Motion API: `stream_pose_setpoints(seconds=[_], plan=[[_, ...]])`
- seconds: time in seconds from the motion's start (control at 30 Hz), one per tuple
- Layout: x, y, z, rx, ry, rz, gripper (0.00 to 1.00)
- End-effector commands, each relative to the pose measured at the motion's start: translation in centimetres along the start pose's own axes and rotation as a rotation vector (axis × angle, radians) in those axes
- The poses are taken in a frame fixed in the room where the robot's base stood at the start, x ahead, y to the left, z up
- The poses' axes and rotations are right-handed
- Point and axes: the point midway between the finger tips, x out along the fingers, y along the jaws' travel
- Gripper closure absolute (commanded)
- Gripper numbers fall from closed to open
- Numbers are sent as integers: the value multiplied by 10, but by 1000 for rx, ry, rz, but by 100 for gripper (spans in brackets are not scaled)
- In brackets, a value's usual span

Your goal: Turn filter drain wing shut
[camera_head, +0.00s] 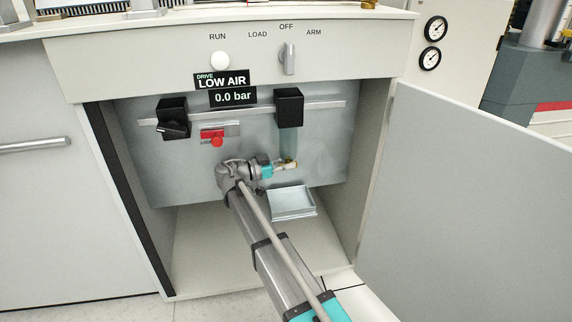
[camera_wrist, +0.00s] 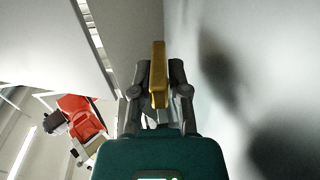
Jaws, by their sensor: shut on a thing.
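The brass drain wing (camera_wrist: 158,72) shows in the wrist view as a flat upright yellow piece between my two fingers. In the head view the wing (camera_head: 291,162) is a small yellowish spot at the bottom of the filter's clear bowl (camera_head: 288,143), below the black filter head (camera_head: 289,106). My gripper (camera_head: 286,165) reaches it from the left and is shut on it. In the wrist view my gripper (camera_wrist: 158,100) has a finger on each side of the wing. The fingers partly hide the wing, and its turn angle relative to the drain is hard to tell.
A shallow metal tray (camera_head: 292,203) lies below the filter. A red valve (camera_head: 214,136) and a black regulator (camera_head: 173,119) are on the back panel to the left. The open door (camera_head: 470,210) stands right. The display (camera_head: 232,97) reads LOW AIR, 0.0 bar.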

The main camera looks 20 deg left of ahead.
Motion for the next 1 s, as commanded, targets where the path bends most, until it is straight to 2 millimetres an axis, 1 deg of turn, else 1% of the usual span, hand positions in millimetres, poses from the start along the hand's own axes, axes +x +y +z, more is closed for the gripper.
stream_pose_setpoints(seconds=[0.03,0.23,0.27,0.4,0.8,1.0], plan=[[3,3,0,0,0,7,100],[3,3,0,0,0,7,100],[3,3,0,0,0,7,75],[2,3,0,0,-1,5,49],[0,1,0,0,0,1,49],[-10,1,0,0,-1,-1,49]])
